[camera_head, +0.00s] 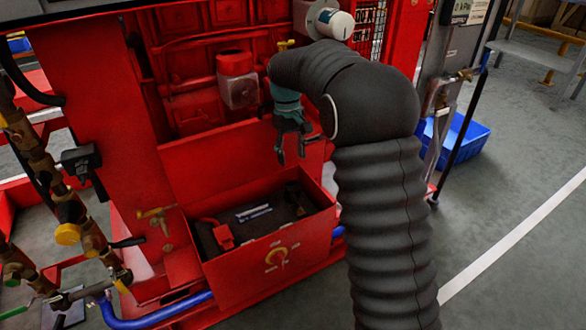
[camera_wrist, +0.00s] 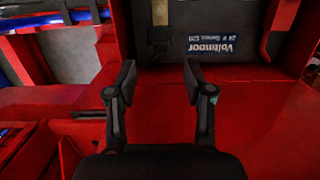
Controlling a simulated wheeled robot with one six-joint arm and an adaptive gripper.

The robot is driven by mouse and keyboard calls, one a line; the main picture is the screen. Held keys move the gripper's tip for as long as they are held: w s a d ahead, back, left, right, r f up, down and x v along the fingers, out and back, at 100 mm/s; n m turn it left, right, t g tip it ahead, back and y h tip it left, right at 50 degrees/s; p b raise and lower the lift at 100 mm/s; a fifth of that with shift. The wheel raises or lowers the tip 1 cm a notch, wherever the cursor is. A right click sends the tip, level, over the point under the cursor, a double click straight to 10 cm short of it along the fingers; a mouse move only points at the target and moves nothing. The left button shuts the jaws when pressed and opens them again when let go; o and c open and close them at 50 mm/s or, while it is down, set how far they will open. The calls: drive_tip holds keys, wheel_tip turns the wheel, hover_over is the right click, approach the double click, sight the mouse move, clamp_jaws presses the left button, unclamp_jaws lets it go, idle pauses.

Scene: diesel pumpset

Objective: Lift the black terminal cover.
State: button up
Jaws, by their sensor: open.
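An open red box (camera_head: 265,262) holds a dark battery (camera_head: 262,222) with a blue and white label. A small black block (camera_head: 293,193), which looks like the black terminal cover, sits on the battery's right part. In the wrist view the likely cover (camera_wrist: 160,37) is a dark block left of the "Voltmoor" label, ahead of the fingertips; its edges blend into the shade. My gripper (camera_head: 291,155) hangs above the box's back right, pointing down, apart from the cover. In the wrist view my gripper (camera_wrist: 158,80) has its fingers spread, with nothing between them.
A red cover (camera_head: 222,236) is at the box's left end. A red-lidded clear jar (camera_head: 237,78) is behind. Brass pipes and valves (camera_head: 70,210) stand at left. The box's red walls surround the battery; the space above it is open.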

drive_tip(key=shift+w+a+r, duration=0.1)
drive_tip(key=shift+w+r, duration=0.1)
drive_tip(key=shift+r, duration=1.7)
